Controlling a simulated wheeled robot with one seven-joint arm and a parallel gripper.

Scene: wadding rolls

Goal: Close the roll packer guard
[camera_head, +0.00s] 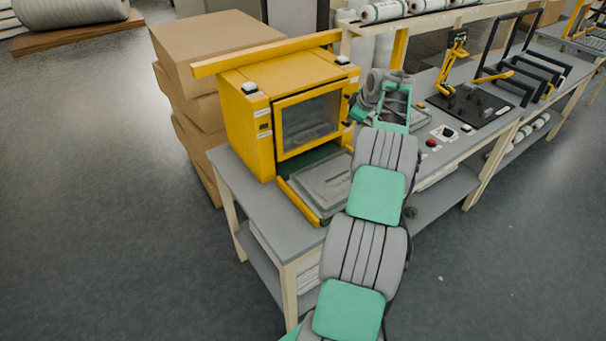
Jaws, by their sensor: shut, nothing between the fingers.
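The yellow roll packer (252,128) stands on the left end of the grey bench. Its guard (280,128), a yellow frame around a dark window, is on the front. Below the guard's lower edge a gap shows a dark green bed, with a grey plate (325,182) reaching out in front. My gripper (354,110) is shut and empty, at the guard's right edge. My wrist hides part of this area, and I cannot tell whether the fingers touch the guard.
A yellow bar (297,201) edges the packer's bed. Stacked cardboard boxes (205,60) stand behind and left of the packer. A red button (432,142) and a black-and-yellow fixture (470,105) sit farther right on the bench (245,185). The floor at left is clear.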

